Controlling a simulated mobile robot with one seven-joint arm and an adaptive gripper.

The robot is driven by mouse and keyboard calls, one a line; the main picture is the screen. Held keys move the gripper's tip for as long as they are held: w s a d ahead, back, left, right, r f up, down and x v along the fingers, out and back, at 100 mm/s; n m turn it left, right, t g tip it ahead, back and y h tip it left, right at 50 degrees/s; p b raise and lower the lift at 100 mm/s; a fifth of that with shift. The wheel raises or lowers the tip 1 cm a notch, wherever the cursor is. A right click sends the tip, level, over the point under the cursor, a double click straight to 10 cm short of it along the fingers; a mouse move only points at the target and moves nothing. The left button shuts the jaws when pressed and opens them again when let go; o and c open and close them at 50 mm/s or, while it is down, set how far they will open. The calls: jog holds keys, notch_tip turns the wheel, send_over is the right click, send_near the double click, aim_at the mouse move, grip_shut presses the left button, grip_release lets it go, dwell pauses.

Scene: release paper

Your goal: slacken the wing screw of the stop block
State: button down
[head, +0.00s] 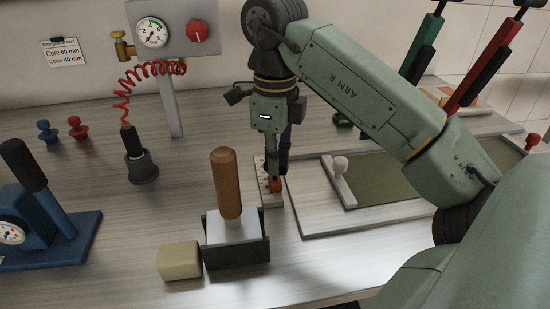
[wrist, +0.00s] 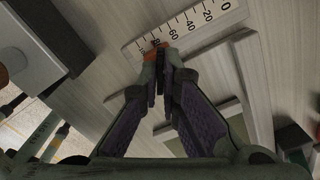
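The stop block (head: 276,186) is a small orange-red piece on a pale strip with a printed scale (head: 268,204). In the wrist view the stop block (wrist: 143,55) shows beside and beyond my fingertips, near the 80 mark of the scale (wrist: 190,22). My gripper (head: 276,168) points down right over the block. In the wrist view my gripper (wrist: 161,62) has its two fingers drawn close together, with a thin dark part between the tips, which looks like the wing screw. The fingertips hide most of the screw.
A wooden-handled tool (head: 226,185) stands in a dark holder just left of the scale, with a tan block (head: 179,261) beside it. A framed board (head: 380,182) with a white-knobbed bar lies to the right. A blue gauge device (head: 45,222) stands far left.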

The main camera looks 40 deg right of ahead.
dwell(0.3)
jog(key=c, duration=1.8)
grip_release()
